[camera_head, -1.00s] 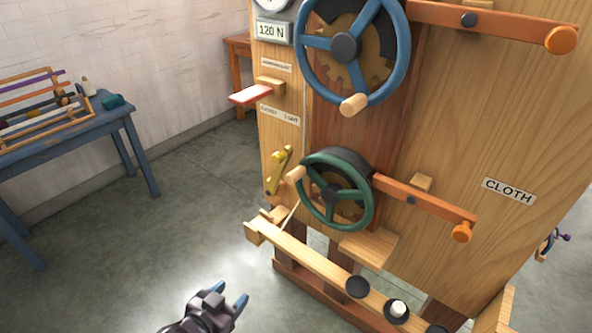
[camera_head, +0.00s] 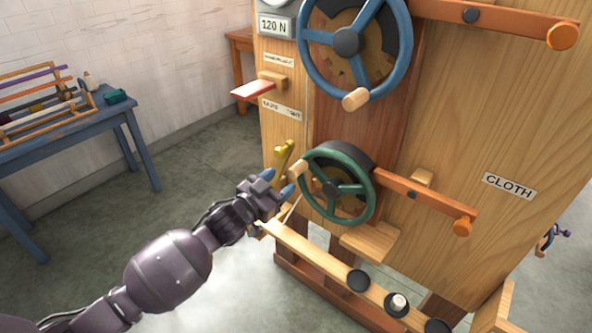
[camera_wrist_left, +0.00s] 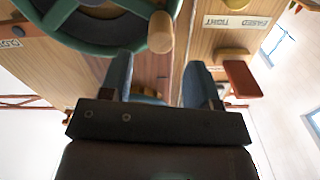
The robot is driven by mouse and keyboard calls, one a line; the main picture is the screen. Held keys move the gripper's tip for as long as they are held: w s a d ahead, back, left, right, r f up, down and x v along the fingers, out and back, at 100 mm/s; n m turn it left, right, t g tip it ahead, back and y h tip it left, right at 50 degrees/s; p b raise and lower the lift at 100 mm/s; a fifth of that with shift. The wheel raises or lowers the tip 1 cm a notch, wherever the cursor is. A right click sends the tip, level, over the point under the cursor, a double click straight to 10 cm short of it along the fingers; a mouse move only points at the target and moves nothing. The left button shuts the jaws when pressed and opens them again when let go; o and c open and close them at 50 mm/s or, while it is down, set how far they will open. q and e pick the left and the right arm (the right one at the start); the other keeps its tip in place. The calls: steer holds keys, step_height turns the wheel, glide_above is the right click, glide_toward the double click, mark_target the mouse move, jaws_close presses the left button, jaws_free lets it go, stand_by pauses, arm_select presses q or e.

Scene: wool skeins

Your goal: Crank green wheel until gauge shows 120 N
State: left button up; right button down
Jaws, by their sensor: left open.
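The green wheel (camera_head: 352,188) is upright on the lower front of the wooden machine, with a light wooden crank knob (camera_head: 298,168) at its left rim. The gauge (camera_head: 276,3) is cut off at the top edge, so its needle is hidden; a plate below it (camera_head: 273,26) reads 120 N. My left gripper (camera_head: 278,182) is open, its blue fingertips just left of and below the knob. In the left wrist view, the knob (camera_wrist_left: 160,32) appears ahead of and between the open fingers (camera_wrist_left: 158,75), with nothing held. My right gripper is out of view.
A larger blue wheel (camera_head: 347,42) with its own knob sits above. A brass lever (camera_head: 283,155) and a red paddle (camera_head: 252,90) stick out at left. An orange-ended arm (camera_head: 425,200) lies right of the green wheel. A blue table (camera_head: 125,108) stands left; floor between is clear.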

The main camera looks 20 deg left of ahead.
mark_target(291, 173)
arm_select(q)
steer(key=x, duration=0.6)
steer(key=shift+w+d+b, duration=0.1)
steer(key=shift+w+b, duration=0.3)
jaws_close()
